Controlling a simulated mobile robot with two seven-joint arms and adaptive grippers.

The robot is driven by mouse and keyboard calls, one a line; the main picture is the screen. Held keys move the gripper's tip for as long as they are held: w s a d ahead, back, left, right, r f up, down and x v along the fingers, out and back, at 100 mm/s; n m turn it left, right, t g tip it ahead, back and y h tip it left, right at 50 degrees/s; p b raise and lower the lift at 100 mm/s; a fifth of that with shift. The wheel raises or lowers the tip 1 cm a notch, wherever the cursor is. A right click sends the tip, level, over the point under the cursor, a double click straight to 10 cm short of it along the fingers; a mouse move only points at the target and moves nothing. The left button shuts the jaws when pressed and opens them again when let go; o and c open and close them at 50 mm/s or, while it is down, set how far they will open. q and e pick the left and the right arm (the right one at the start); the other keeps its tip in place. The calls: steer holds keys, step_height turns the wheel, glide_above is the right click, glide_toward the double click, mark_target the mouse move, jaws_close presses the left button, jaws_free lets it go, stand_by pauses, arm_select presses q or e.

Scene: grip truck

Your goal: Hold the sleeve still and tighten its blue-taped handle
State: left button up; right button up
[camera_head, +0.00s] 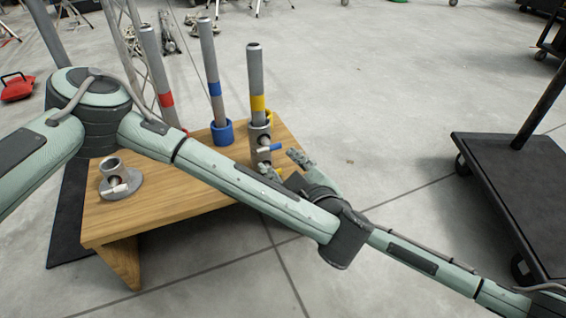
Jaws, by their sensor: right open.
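A grey metal sleeve (259,134) stands upright on the wooden table and surrounds the lower end of the yellow-taped pipe (254,80). Its blue-taped handle (271,148) points to the right. My right gripper (285,165) is open, with its fingers spread just below and to the right of that handle; contact cannot be made out. The sleeve's lower part is partly hidden by the gripper and arm.
A red-taped pipe (152,60) and a blue-taped pipe (209,60) in a blue base (222,132) stand on the table (160,212). A grey clamp base (124,184) sits at its left. A black cart (520,180) stands at right; the floor between is clear.

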mark_target(264, 147)
steer(key=x, duration=0.7)
steer(key=shift+w+a+r, duration=0.1)
